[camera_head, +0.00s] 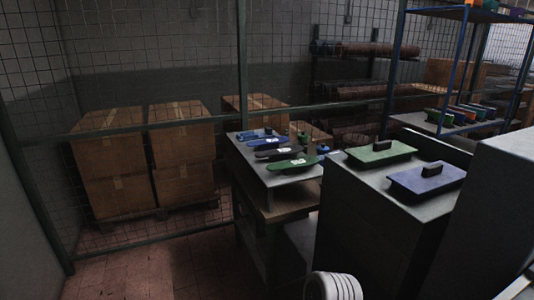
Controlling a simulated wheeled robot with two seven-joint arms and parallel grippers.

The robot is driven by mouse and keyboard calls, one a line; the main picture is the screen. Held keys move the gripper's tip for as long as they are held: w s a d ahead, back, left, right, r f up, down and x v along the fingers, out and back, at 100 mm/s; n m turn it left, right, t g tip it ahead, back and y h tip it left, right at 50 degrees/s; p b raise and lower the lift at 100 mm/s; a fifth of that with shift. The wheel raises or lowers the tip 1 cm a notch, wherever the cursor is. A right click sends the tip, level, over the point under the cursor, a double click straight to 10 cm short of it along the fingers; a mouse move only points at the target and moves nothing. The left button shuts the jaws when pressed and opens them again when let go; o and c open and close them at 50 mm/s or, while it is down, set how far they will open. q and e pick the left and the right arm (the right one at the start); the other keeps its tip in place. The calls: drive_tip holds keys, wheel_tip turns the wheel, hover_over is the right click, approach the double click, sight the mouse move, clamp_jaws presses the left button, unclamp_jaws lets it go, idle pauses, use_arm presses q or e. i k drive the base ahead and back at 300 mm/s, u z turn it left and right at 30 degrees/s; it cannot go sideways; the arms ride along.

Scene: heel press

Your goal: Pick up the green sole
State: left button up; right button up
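A green sole (289,165) lies flat on the grey table top (250,166), nearest the front of a row of soles. A white label shows on it. Behind it lie a dark sole (272,155), a blue sole (266,144) and another blue sole (254,135).
Right of the table stands a grey cabinet with a green handled block (381,153) and a blue handled block (428,181) on top. Small green and blue pieces sit at the table's right edge. Cardboard boxes (185,178) stand behind mesh at left. Floor at front left is clear.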

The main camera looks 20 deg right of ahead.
sight(306, 161)
drive_tip(key=i, duration=1.8)
drive_tip(key=z, duration=3.3)
drive_tip(key=i, duration=0.2)
drive_tip(key=u, duration=0.7)
